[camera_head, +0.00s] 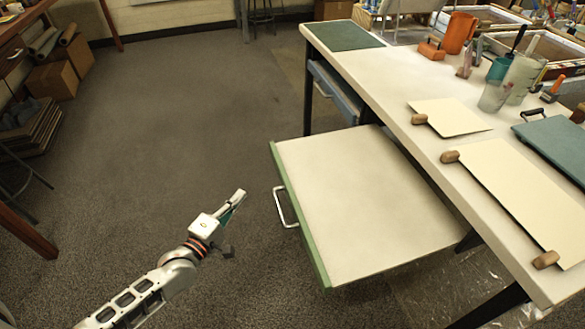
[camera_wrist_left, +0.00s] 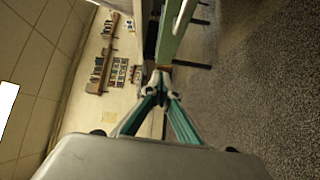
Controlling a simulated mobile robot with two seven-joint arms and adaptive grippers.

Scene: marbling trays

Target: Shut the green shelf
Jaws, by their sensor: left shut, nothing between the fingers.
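The green shelf (camera_head: 300,221) is pulled out from under the white worktable, with a pale flat top and a green front edge. A silver bar handle (camera_head: 284,207) sticks out from that edge. My left gripper (camera_head: 238,200) is shut and empty, a short way left of the handle and apart from it. In the left wrist view the gripper's fingers (camera_wrist_left: 161,82) meet at the tips, with the green front (camera_wrist_left: 175,32) just beyond them. My right gripper is in neither view.
The worktable (camera_head: 390,88) holds paper sheets, wooden blocks, a teal board (camera_head: 556,142) and several cups. A blue drawer (camera_head: 335,92) sits under its far end. Open carpet lies left of the shelf. Cardboard boxes (camera_head: 52,80) stand at far left.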

